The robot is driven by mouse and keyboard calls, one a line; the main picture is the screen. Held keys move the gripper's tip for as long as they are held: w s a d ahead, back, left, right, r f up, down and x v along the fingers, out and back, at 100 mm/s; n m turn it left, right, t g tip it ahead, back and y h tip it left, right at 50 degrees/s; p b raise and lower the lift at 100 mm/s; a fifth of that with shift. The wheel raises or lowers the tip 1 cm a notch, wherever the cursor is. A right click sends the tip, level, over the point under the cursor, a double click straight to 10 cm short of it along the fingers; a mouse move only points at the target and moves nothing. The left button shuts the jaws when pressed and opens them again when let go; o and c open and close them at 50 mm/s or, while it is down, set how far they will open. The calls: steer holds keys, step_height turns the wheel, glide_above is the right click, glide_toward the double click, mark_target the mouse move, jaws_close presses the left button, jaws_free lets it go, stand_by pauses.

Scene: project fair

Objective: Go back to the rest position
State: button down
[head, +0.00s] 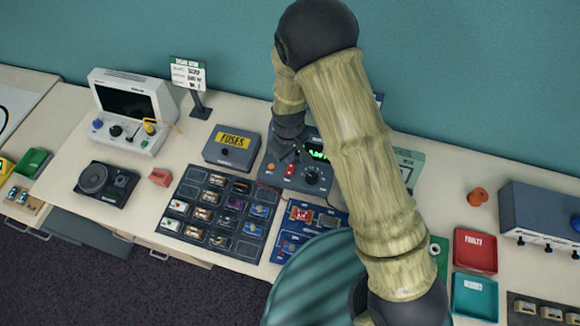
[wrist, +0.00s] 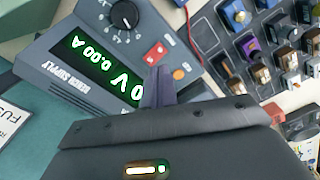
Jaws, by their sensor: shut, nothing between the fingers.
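My gripper (head: 284,155) hangs from my bent arm over the left side of the dark grey bench power supply (head: 318,187) in the head view. In the wrist view the gripper's narrow fingers (wrist: 158,88) are together with nothing between them, in front of the supply (wrist: 88,58) near its red and orange buttons. The supply's green display is lit and reads 0.00 A, with the volts partly hidden by the fingers. I cannot tell whether the fingertips touch the panel.
A component tray (head: 168,212) with several parts lies left of the supply, and a fuse box (head: 230,157) stands behind it. A blue board (head: 288,245) lies in front. An oscilloscope (head: 160,97) stands at left; red (head: 475,262) and teal (head: 474,307) trays lie at right.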

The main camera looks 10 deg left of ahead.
stand_by(0.3)
steer(key=d+r+m+t+b, duration=0.1)
steer(key=d+r+m+b, duration=0.35)
steer(key=d+r, duration=0.65)
steer(key=s+d+r+m+b, duration=0.1)
steer(key=s+d+m, duration=0.2)
steer(key=d, duration=0.4)
steer(key=s+d+r+m+t+b, duration=0.1)
steer(key=s+d+r+m, duration=0.1)
steer(key=d, duration=0.5)
steer(key=shift+s+d+r+m+t, duration=0.15)
steer(key=shift+s+d+m+t, duration=0.2)
steer(key=shift+s+m, duration=0.55)
steer(key=c, duration=2.2)
jaws_free()
steer(key=shift+s, duration=0.15)
